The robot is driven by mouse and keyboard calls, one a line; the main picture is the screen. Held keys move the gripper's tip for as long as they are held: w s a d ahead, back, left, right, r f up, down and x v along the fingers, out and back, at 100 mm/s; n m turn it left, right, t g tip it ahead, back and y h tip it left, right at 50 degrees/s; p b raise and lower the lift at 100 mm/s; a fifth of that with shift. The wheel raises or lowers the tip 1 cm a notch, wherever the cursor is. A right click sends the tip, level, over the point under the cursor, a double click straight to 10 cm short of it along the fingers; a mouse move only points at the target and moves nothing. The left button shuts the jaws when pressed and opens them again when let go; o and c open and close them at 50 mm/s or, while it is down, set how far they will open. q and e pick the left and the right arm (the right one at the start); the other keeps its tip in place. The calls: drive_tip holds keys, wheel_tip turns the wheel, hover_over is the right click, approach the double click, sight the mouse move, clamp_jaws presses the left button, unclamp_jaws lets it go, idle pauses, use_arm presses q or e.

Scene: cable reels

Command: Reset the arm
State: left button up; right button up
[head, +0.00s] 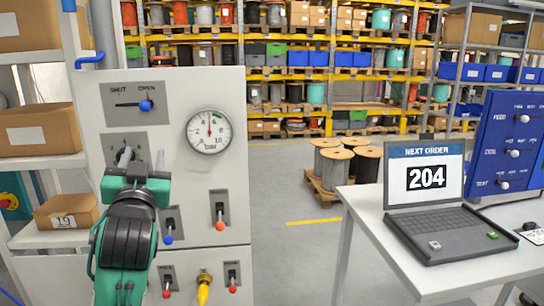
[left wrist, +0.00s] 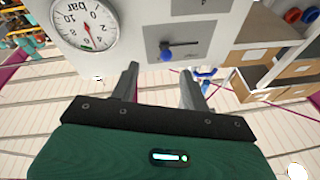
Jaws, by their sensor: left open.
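My left gripper (head: 143,158) is in front of the grey control panel (head: 200,90), at the lower left of the head view. In the left wrist view its two fingers (left wrist: 160,75) stand apart with nothing between them. The SHUT/OPEN lever with a blue knob (head: 146,105) is on the panel above the gripper, its knob toward the right. The lever also shows beyond the fingers in the left wrist view (left wrist: 168,55). A numbered dial behind the gripper is partly hidden. My right gripper is not in view.
A round bar gauge (head: 209,132) and several small levers, such as a red-knobbed one (head: 220,224), are on the panel. A shelf with boxes (head: 68,208) stands close on the left. A table with a laptop (head: 428,200) is at the right. Open floor lies between.

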use_arm(q)
drive_tip(key=s+d+f+m+g+h, duration=0.15)
drive_tip(key=s+f+g, duration=0.25)
drive_tip(key=f, duration=1.2)
drive_tip(key=s+d+f+m+g+h, duration=0.1)
drive_tip(key=s+d+f+g+h, duration=0.2)
drive_tip(key=f, duration=1.4)
drive_tip(key=s+d+f+g+h, duration=0.1)
drive_tip(key=s+f+g, duration=0.4)
drive_tip(key=s+f, duration=0.65)
drive_tip(key=s+d+f+g+h, duration=0.2)
drive_tip(key=s+f+g, duration=0.45)
drive_tip(key=s, duration=0.75)
wheel_tip(320, 180, down, 32)
drive_tip(key=m, duration=0.1)
drive_tip(key=s+a+f, duration=0.1)
drive_tip(key=s+f, duration=0.8)
drive_tip(key=s+a+f+g, duration=0.1)
drive_tip(key=s+a+f, duration=0.1)
drive_tip(key=s+f, duration=0.8)
drive_tip(key=shift+a+f, duration=0.25)
drive_tip(key=shift+f, duration=0.05)
